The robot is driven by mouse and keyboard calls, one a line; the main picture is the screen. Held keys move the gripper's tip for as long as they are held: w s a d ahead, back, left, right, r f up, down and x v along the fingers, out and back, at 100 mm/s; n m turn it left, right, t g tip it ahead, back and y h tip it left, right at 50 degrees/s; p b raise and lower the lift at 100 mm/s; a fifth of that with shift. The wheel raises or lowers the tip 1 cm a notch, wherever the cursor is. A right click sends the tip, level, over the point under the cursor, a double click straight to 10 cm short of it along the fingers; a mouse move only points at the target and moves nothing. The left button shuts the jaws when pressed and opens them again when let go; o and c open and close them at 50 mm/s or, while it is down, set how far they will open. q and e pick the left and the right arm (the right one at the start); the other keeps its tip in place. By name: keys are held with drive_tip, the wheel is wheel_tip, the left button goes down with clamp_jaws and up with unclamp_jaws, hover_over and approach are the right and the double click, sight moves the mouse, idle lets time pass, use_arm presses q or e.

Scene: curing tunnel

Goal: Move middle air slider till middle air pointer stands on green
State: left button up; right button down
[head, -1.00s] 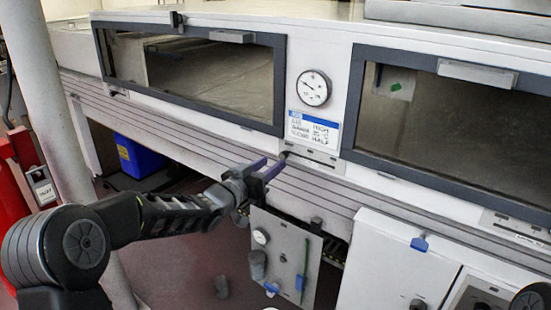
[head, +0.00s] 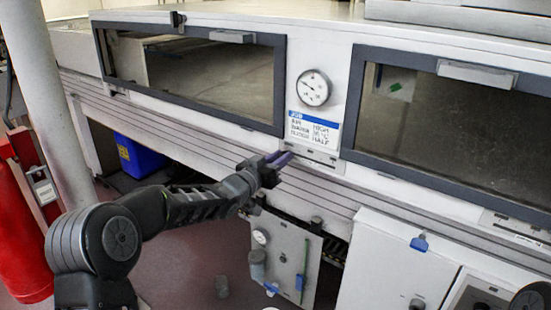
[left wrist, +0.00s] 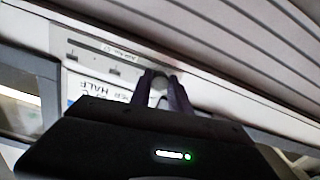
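The middle air slider (left wrist: 160,84) is a small pale knob at one end of a slotted strip (head: 318,159) below the round dial. My left gripper (head: 286,158) is at the strip's left end in the head view. In the left wrist view its two purple fingers (left wrist: 160,88) stand close on either side of the knob and appear shut on it. The fingers hide most of the knob. The white dial (head: 313,88) above has a dark needle; I cannot make out green on it. My right gripper is not in view.
A white and blue label (head: 313,128) hangs between two dark-framed windows (head: 195,75) and (head: 450,120). Below, a panel (head: 284,258) carries a small gauge and blue handles. A white cabinet (head: 390,265) stands to its right. A blue bin (head: 138,155) sits under the tunnel.

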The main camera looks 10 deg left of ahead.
use_arm(q)
drive_tip(key=shift+a, duration=0.1)
clamp_jaws()
idle(0.8)
